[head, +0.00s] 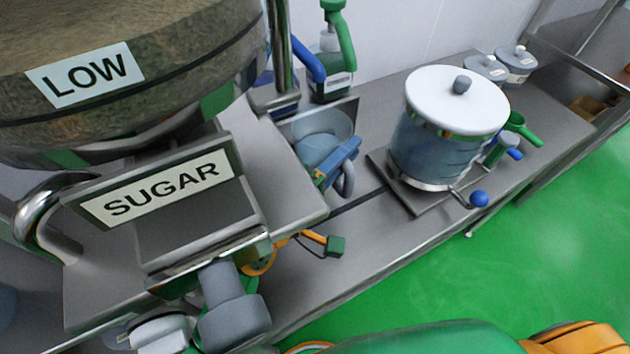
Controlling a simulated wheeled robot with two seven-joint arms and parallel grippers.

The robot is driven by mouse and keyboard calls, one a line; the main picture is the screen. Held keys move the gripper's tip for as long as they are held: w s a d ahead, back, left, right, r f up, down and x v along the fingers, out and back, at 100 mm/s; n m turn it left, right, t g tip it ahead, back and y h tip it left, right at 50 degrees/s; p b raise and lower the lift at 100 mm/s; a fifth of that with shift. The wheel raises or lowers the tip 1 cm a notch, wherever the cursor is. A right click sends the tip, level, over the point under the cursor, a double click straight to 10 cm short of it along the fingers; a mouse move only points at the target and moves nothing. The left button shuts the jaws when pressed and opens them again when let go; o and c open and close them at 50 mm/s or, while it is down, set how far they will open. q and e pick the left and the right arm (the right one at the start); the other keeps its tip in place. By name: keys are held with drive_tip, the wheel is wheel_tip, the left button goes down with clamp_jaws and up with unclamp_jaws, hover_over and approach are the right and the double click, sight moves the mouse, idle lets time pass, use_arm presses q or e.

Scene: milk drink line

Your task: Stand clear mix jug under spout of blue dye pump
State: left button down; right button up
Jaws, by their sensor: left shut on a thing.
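The clear mix jug (316,124) stands upright, partly hidden by the sugar dispenser, with its curved handle on the right. My left gripper (338,164), with blue jaw parts, is at the jug's handle side and is shut on the jug. Most of its arm is hidden behind the dispenser. The blue dye pump (309,60) is behind the jug, mostly covered by a steel post; its blue spout points down to the right. The jug is in front of and below that spout. I cannot tell whether its mouth is directly under the outlet.
The sugar dispenser (190,215) fills the left foreground. A green pump bottle (333,70) stands right of the blue one. A lidded clear pot (440,150) stands on a plate to the right.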

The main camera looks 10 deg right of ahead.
use_arm(q)
wheel_tip(320, 180, down, 9)
drive_tip(key=b, duration=0.2)
drive_tip(key=shift+s, duration=0.3)
drive_tip(key=shift+d+f, duration=0.1)
drive_tip(key=shift+f, duration=0.05)
drive_tip(key=c, duration=1.2)
unclamp_jaws()
drive_tip(key=shift+s+f, duration=0.1)
drive_tip(key=shift+f, duration=0.05)
drive_tip(key=o, duration=0.4)
